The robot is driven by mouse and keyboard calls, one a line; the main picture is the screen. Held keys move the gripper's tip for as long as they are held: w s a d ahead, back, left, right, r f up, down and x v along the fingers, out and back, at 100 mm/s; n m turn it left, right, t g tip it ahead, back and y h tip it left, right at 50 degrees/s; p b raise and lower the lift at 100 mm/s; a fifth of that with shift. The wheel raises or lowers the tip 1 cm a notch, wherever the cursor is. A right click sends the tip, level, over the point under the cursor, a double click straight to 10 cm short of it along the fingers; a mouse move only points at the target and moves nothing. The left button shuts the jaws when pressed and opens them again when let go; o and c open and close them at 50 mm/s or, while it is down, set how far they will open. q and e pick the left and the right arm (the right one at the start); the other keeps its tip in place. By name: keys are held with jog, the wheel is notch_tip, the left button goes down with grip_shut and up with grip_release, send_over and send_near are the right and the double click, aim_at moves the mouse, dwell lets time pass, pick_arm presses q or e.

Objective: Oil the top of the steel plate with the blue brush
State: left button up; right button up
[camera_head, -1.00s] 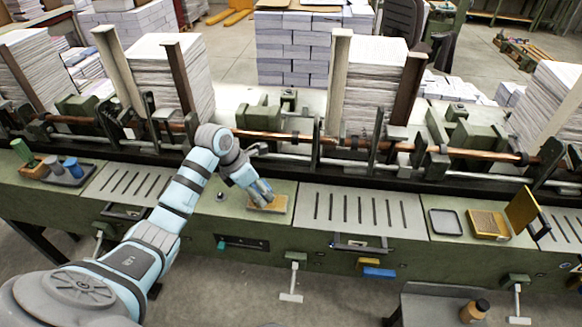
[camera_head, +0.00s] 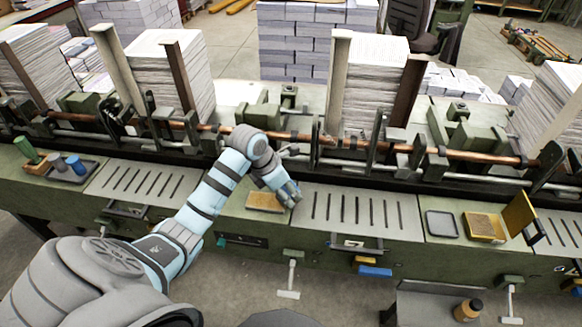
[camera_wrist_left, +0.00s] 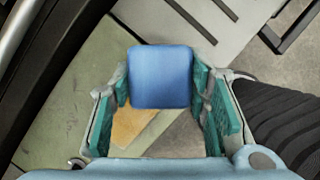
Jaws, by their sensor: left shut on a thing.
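My left gripper (camera_head: 289,194) is over the green bench. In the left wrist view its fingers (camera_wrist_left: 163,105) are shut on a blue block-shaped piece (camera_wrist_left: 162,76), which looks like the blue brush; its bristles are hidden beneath. A grey steel plate with slots (camera_head: 349,212) lies just right of the gripper, and its pale surface also shows in the left wrist view (camera_wrist_left: 205,20). I cannot tell whether the brush touches it. A flat tan pad (camera_head: 265,202) lies just left of the gripper. My right gripper is not in view.
Another slotted plate (camera_head: 133,185) lies to the left. A dark tray (camera_head: 68,176) with small cylinders is at far left. At right are a grey tray (camera_head: 442,224) and an open box with a yellow lid (camera_head: 519,213). Machine rods and paper stacks (camera_head: 372,85) stand behind.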

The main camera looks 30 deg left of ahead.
pick_arm(q)
notch_tip(320, 180, up, 4)
jog(key=shift+s+a+f+p, duration=0.1)
jog(key=shift+s+p, duration=0.05)
jog(key=shift+p, duration=0.15)
jog(key=shift+r, duration=1.6)
